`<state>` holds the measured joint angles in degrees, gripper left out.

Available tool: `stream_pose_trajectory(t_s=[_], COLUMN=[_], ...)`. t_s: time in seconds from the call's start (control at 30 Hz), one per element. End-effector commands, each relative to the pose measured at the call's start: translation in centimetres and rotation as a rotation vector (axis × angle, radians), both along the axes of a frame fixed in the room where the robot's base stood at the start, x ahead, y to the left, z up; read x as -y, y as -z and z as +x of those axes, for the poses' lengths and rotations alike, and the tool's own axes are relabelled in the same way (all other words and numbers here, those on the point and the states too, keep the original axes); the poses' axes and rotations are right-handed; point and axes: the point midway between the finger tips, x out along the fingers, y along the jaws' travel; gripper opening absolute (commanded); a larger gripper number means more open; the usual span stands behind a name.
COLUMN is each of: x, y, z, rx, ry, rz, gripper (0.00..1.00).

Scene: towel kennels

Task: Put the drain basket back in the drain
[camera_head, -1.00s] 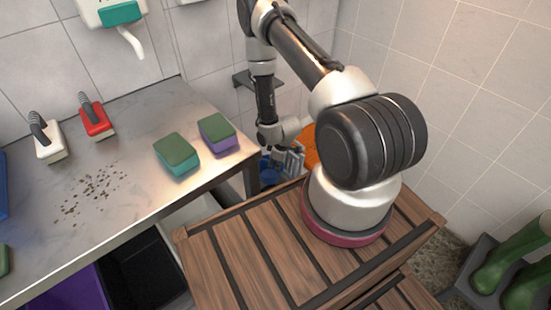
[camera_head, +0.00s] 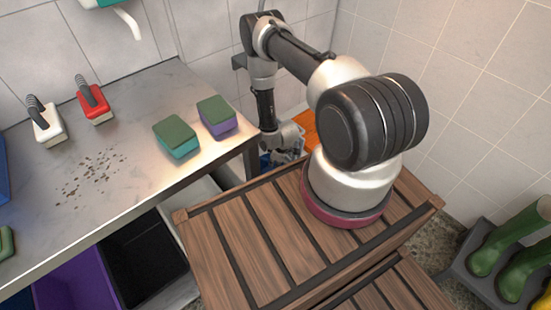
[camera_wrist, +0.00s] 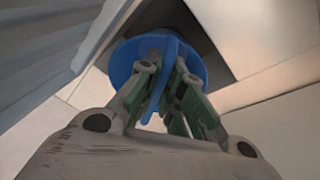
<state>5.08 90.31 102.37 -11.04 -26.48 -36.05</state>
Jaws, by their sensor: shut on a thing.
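The blue drain basket (camera_wrist: 125,62) is round with an upright fin in its middle. In the wrist view my gripper (camera_wrist: 166,72) has its green-padded fingers closed on that fin. In the head view my gripper (camera_head: 287,157) is low behind the wooden slatted top, partly hidden by it and by my arm. A bit of blue (camera_head: 264,161) shows beside it. Beyond the basket in the wrist view is a dark angular area; I cannot tell whether it is the drain. The basket's underside is hidden.
A steel table (camera_head: 150,190) at left carries two sponges (camera_head: 176,138), a red brush (camera_head: 94,105) and a white brush (camera_head: 46,127). Something orange (camera_head: 311,128) is behind my arm. Green boots (camera_head: 505,250) stand at lower right. Tiled walls close off the back and right.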

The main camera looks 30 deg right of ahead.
Motion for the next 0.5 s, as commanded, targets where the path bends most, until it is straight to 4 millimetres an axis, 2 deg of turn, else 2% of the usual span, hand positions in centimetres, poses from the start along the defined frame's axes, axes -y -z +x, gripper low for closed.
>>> stream_pose_trajectory(t_s=[0.3,0.5], x=[0.0,0.0], y=[3.5,5.1], z=[0.0,0.0], rx=[0.0,0.0], ry=[0.0,0.0], rz=[0.0,0.0], gripper=[0.0,0.0])
